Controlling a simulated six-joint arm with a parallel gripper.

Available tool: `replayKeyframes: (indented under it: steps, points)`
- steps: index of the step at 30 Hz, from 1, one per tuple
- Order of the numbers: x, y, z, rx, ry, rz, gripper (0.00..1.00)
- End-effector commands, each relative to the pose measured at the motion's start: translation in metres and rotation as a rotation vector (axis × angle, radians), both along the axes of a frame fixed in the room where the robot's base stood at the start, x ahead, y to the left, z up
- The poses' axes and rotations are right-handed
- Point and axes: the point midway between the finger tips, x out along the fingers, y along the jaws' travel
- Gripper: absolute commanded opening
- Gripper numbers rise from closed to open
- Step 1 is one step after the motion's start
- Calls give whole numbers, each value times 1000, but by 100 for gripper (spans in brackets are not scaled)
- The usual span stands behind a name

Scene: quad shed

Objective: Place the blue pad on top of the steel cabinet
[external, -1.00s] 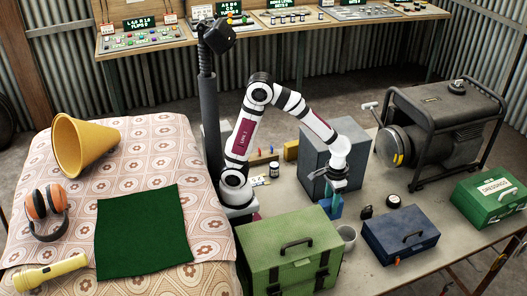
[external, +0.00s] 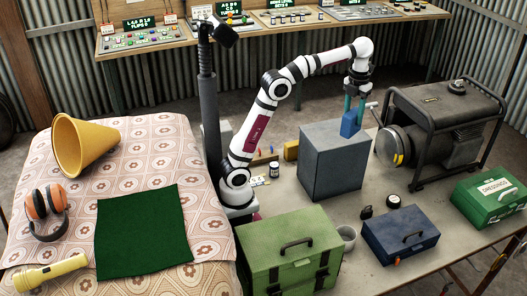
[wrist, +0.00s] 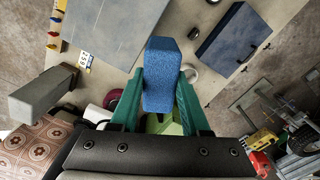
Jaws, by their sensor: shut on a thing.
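The blue pad (external: 350,124) is a small block held upright between the teal fingers of my gripper (external: 354,102). In the wrist view the blue pad (wrist: 161,75) sits between both fingers (wrist: 160,95). The steel cabinet (external: 333,165) is a grey box standing on the table, its top bare apart from the pad in front of its back right part in the external view. Whether the pad touches the top or hangs above it, I cannot tell. In the wrist view the cabinet (wrist: 110,35) lies left of the pad.
A generator (external: 440,130) stands right of the cabinet. A yellow block (external: 291,150) and a small jar (external: 274,170) are left of the cabinet.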

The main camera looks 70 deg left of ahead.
Motion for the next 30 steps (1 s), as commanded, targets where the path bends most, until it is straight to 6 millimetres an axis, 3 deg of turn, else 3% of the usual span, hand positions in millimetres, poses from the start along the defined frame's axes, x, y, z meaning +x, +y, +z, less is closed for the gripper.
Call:
replayKeyframes:
  steps: [3,8,15,19,22,27,30]
  points:
    - [1,25,20,1,-2,-270,0]
    - [0,47,29,1,2,-453,0]
    - [10,115,-12,0,5,-462,0]
    - [16,144,-30,-1,3,-465,0]
    - [18,154,-38,1,3,-468,0]
    - [18,156,-70,0,4,-468,0]
    - [18,156,-78,3,1,-469,0]
